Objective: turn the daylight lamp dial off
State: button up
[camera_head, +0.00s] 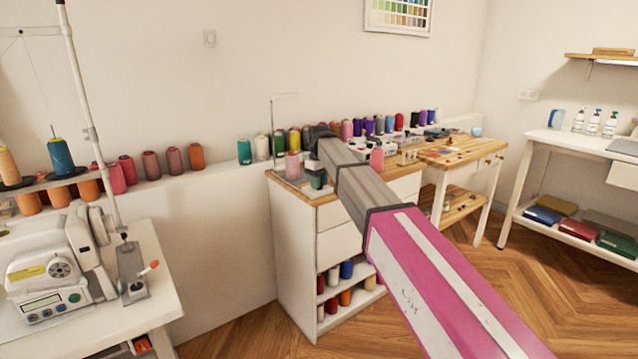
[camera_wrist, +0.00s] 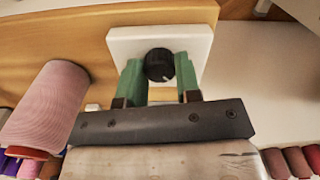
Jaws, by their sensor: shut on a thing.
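The dial (camera_wrist: 158,62) is a round black knob with a small pale mark at its lower right edge in the wrist view. In the head view, my gripper (camera_head: 317,179) is small and low over the wooden top of a white cabinet (camera_head: 292,233). The dial cannot be made out there, and I cannot tell the lamp itself in either view.
A pink thread spool (camera_wrist: 47,103) stands close left of my gripper in the wrist view. Several thread cones line the wall ledge behind the cabinet. A sewing machine (camera_head: 50,270) stands on the left table. Open wooden floor (camera_head: 235,335) lies in front.

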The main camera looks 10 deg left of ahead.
jog(key=shift+n, duration=1.1)
jog(key=o, duration=0.9)
notch_tip(320, 180, up, 11)
jog(key=shift+f, duration=0.1)
